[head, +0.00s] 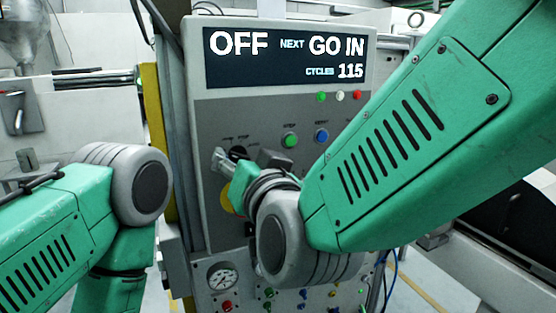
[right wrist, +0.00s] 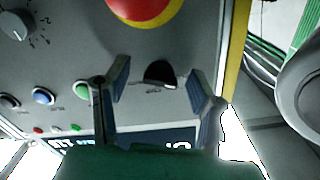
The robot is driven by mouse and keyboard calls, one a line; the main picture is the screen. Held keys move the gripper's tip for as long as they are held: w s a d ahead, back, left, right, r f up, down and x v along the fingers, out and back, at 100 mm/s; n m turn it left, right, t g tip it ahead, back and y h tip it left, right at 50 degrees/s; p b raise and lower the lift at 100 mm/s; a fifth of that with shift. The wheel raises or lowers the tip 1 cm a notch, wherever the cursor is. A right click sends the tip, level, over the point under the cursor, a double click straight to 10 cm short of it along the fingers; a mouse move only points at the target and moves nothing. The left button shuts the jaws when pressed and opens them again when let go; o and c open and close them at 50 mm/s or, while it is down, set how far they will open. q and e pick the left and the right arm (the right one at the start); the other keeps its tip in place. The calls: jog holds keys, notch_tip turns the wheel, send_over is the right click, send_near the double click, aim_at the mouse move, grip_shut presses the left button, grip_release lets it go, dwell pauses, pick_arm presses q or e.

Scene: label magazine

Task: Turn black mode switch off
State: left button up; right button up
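The black mode switch (right wrist: 161,73) is a dark knob on the grey control panel (right wrist: 60,70). In the head view the switch (head: 238,152) is partly covered by my right gripper (head: 228,163). In the right wrist view my right gripper (right wrist: 162,90) is open, with one finger on each side of the switch and visible gaps on both sides. I cannot tell how far the fingertips are from the panel. The display (head: 290,58) reads OFF, NEXT GO IN, CYCLES 115. My left arm is at the left; its gripper is out of view.
A red emergency button on yellow (right wrist: 143,8) is close to the switch. A grey rotary knob (right wrist: 15,25) and blue (head: 321,136) and green (head: 289,140) buttons are on the same panel. A pressure gauge (head: 222,275) is lower down.

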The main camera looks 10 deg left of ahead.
jog(key=shift+r, duration=0.1)
jog(key=shift+s+d, duration=0.15)
jog(key=shift+s, duration=0.05)
jog(key=v, duration=1.1)
jog(key=shift+s, duration=0.15)
